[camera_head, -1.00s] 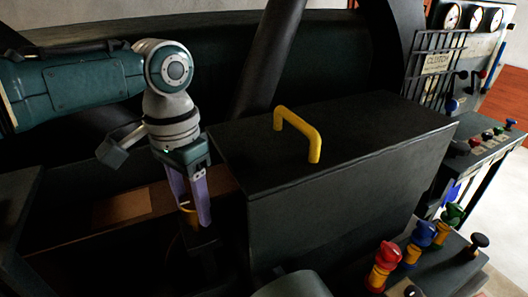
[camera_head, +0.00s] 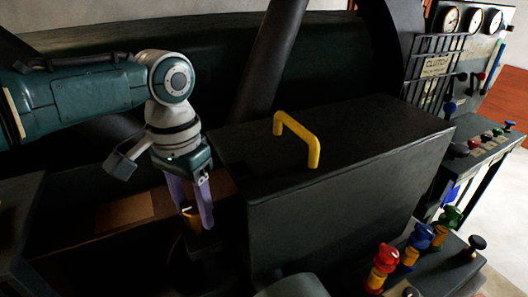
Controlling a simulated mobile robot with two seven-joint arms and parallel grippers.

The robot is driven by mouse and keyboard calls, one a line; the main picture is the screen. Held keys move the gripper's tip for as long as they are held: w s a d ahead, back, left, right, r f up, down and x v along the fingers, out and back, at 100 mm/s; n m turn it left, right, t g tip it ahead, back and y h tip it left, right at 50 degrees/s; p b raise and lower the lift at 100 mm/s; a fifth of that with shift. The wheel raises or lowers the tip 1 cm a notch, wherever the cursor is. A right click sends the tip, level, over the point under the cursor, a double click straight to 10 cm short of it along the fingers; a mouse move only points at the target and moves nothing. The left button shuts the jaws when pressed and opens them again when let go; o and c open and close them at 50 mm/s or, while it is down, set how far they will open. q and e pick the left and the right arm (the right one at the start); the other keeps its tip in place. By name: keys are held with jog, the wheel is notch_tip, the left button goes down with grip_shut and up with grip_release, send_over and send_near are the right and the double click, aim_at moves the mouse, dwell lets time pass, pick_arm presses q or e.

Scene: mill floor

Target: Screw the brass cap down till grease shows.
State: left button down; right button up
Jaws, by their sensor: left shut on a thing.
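The brass cap (camera_head: 190,214) shows as a small golden piece low between the fingers of my left gripper (camera_head: 196,219). It sits on a dark fitting left of the big dark box. My left gripper points down with its two purple fingers shut on the cap, one finger on each side. The fingers hide part of the cap, and I cannot make out any grease. My right gripper does not show.
A big dark box (camera_head: 335,195) with a yellow handle (camera_head: 298,138) stands right beside my left gripper. A brown plate (camera_head: 124,210) lies to the left. Red, blue and green knobs (camera_head: 386,256) stand at the lower right. A caged panel with gauges (camera_head: 450,19) is behind.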

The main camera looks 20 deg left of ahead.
pick_arm(q)
jog(key=n+p, duration=0.1)
jog(key=n, duration=0.1)
jog(key=n+p, duration=0.2)
jog(key=shift+d+r+n, duration=0.15)
jog(key=shift+r+n, duration=0.05)
jog(key=shift+n, duration=0.1)
jog(key=n+p, duration=0.2)
jog(key=n, duration=0.3)
jog(key=n+p, duration=0.1)
jog(key=n, duration=0.4)
jog(key=shift+f+n, duration=0.1)
jog(key=shift+n, duration=0.3)
jog(key=n, duration=0.6)
jog(key=shift+p, duration=0.35)
jog(key=shift+n, duration=0.3)
jog(key=shift+c, duration=1.4)
grip_release()
